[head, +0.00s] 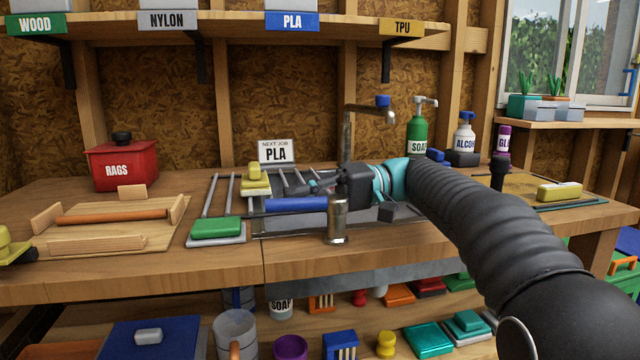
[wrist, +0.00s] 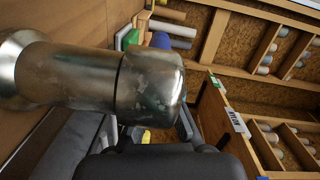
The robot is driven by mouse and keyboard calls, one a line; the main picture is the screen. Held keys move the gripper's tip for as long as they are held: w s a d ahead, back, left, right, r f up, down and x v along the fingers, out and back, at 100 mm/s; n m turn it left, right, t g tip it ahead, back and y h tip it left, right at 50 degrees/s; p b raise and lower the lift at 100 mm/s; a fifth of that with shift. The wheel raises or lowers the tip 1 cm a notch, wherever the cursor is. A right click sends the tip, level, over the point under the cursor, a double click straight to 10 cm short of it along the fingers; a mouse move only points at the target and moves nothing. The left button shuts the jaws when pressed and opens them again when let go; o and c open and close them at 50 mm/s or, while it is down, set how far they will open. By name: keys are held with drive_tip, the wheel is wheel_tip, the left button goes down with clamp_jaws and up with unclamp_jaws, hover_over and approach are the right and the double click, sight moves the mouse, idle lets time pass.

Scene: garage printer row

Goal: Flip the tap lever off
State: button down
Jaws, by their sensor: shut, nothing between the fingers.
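The metal tap (head: 347,135) rises behind the sink rack, its spout bending right at the top. A blue piece (head: 383,101) sits on the top of the spout, and may be the lever. My gripper (head: 318,186) is low over the sink, below the spout and in front of the tap's post, its fingers pointing left. It is shut and empty. In the wrist view my gripper (wrist: 150,133) is at the bottom edge, partly hidden. A large metal cylinder (wrist: 85,80) fills the near left of that view; it may be the metal cylinder (head: 338,218) at the sink's front.
A blue roll (head: 297,204) lies at the sink front. A green soap bottle (head: 419,130) stands behind my arm at right. A red rags box (head: 122,162) is far left.

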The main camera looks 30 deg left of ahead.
drive_tip(key=shift+s+n+g+h, duration=0.2)
drive_tip(key=shift+n+g+h, duration=0.1)
drive_tip(key=shift+h, duration=0.1)
drive_tip(key=shift+w+r+p, duration=0.1)
drive_tip(key=shift+p, duration=0.2)
